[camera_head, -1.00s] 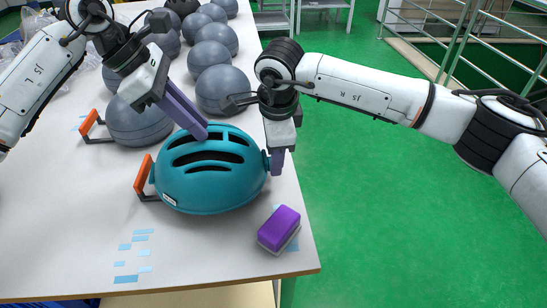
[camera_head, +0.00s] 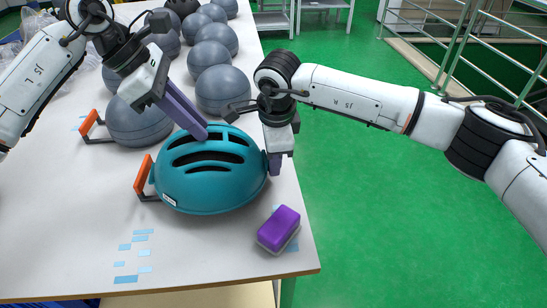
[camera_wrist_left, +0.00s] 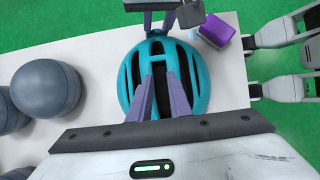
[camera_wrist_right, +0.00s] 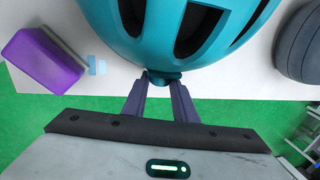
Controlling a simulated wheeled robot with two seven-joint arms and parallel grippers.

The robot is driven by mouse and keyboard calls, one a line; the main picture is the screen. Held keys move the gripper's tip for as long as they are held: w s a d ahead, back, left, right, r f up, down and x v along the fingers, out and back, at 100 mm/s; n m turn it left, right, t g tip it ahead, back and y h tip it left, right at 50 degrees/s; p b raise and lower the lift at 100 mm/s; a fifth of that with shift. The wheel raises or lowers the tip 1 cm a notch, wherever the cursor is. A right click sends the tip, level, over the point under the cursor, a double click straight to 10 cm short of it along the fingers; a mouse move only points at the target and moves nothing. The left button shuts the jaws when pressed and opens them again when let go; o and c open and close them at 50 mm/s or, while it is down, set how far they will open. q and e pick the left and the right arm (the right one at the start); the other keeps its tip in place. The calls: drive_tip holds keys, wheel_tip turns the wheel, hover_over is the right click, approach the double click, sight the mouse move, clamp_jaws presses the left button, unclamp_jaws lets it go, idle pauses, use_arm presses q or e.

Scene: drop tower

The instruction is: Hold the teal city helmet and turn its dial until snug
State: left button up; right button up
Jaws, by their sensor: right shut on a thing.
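The teal city helmet (camera_head: 208,185) sits dome up near the table's right edge. It also shows in the left wrist view (camera_wrist_left: 200,82) and the right wrist view (camera_wrist_right: 160,40). My left gripper (camera_head: 204,134) reaches down onto the helmet's vented top. In the left wrist view its fingers (camera_wrist_left: 160,85) are apart, with a dark vent showing between them. The small teal dial (camera_wrist_right: 164,76) sticks out from the helmet's rim. My right gripper (camera_wrist_right: 160,88) is shut on it, one finger on each side. In the head view the right gripper (camera_head: 274,166) covers the dial.
A purple and grey block (camera_head: 279,228) lies on the table close to the right gripper. An orange-handled bracket (camera_head: 144,178) stands at the helmet's left. Several grey balls (camera_head: 220,88) fill the table (camera_head: 80,230) behind. Blue tape pieces mark the front. Green floor lies right.

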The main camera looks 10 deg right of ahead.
drive_tip(key=shift+w+f+g, duration=0.1)
drive_tip(key=shift+w+g, duration=0.1)
drive_tip(key=shift+g, duration=0.75)
drive_tip(key=shift+w+g, duration=0.15)
drive_tip(key=shift+g, duration=0.8)
drive_tip(key=o, duration=1.1)
drive_tip(key=r, duration=0.5)
drive_tip(key=w+r, duration=0.1)
drive_tip(key=r, duration=0.1)
drive_tip(key=shift+r, duration=0.35)
